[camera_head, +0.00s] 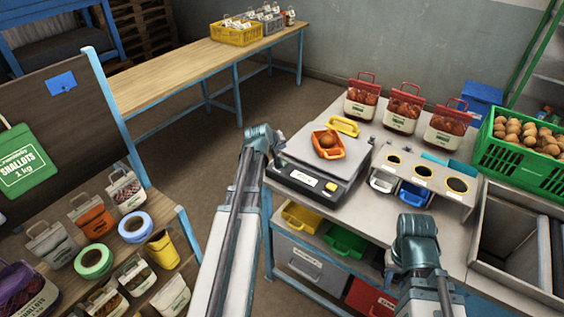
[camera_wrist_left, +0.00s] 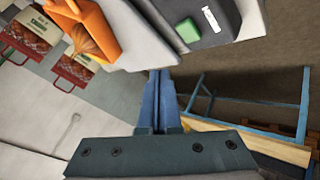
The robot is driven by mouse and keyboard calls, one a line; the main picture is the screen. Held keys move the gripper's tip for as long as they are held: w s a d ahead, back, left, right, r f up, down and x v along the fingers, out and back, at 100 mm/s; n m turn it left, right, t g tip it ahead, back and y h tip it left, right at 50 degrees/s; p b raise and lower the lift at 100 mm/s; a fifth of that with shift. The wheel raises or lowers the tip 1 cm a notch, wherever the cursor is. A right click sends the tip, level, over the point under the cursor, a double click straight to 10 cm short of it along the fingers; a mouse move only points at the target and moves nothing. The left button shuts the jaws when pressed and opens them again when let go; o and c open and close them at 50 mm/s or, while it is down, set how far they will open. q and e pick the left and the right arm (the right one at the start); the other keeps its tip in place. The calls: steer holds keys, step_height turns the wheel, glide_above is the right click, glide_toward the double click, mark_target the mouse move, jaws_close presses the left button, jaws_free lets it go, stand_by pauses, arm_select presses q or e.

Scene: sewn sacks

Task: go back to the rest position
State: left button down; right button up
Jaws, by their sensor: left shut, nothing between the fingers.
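My left gripper (camera_head: 277,152) is by the left edge of the scale (camera_head: 320,187), its fingers mostly hidden by its wrist in the head view. In the left wrist view its blue fingers (camera_wrist_left: 160,80) are shut together with nothing between them. The scale fills the top of that view. An orange scoop tray (camera_head: 342,149) with brown contents rests on the scale; it also shows in the left wrist view (camera_wrist_left: 85,27). My right arm (camera_head: 415,235) stands in front of the steel bench at the lower right; its fingers cannot be made out.
Several filled red-handled sacks (camera_head: 403,108) stand behind the scale. A green crate (camera_head: 521,147) of brown produce is at the right. A holder with round openings (camera_head: 424,171) sits beside the scale. Sacks and tape rolls (camera_head: 94,261) lie on the left table. Open floor lies between the tables.

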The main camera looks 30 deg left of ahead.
stand_by(0.5)
arm_select(q)
steer(key=d+m, duration=0.1)
steer(key=d, duration=0.3)
steer(key=s+d+f+m+g+h, duration=0.1)
steer(key=d, duration=0.3)
steer(key=s+d+f+m+g, duration=0.1)
steer(key=d, duration=0.3)
steer(key=shift+s+f+h, duration=0.25)
steer(key=shift+h, duration=0.05)
steer(key=s+d+f+m+g+y, duration=0.1)
steer(key=s+d+f+m+g, duration=0.3)
steer(key=s+d, duration=1.9)
steer(key=d+m+g, duration=0.1)
steer(key=m+g, duration=0.2)
steer(key=m, duration=0.4)
steer(key=shift+s+d+g+y, duration=0.3)
steer(key=shift+s+d+y, duration=0.05)
steer(key=shift+y, duration=0.05)
